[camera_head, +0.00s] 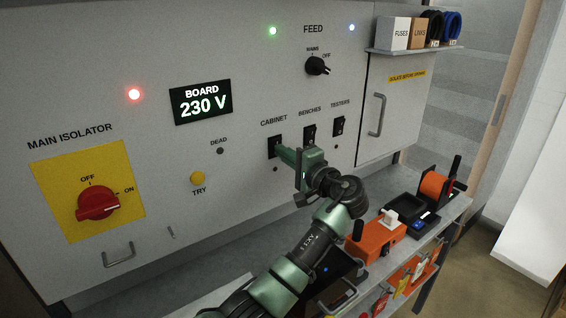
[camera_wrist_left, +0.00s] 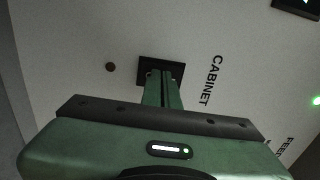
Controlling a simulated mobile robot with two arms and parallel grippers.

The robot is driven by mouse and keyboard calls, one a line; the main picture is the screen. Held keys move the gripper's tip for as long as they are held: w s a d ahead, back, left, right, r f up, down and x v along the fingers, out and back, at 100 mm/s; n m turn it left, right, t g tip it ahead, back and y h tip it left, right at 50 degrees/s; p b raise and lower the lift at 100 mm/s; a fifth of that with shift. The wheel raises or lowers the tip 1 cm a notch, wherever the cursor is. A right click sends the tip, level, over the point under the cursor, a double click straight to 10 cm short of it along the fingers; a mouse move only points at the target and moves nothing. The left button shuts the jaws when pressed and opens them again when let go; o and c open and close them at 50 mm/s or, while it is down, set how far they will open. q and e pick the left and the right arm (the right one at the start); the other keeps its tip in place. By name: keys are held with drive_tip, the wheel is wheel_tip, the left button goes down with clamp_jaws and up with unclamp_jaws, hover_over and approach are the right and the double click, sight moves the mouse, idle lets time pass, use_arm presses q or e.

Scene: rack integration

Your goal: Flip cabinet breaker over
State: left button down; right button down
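The cabinet breaker (camera_head: 274,146) is a black switch on the grey panel under the CABINET label. My left gripper (camera_head: 281,151) reaches it from the lower right, its fingertips at the switch and covering part of it. In the left wrist view the green fingers (camera_wrist_left: 163,76) lie together, shut, with their tips over the black breaker plate (camera_wrist_left: 147,66). The rocker is hidden behind them, so its position and exact contact cannot be told. My right gripper is not in view.
The benches breaker (camera_head: 309,133) and testers breaker (camera_head: 339,125) sit to the right. The board display (camera_head: 201,102) reads 230 V. The red main isolator knob (camera_head: 98,204) is far left.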

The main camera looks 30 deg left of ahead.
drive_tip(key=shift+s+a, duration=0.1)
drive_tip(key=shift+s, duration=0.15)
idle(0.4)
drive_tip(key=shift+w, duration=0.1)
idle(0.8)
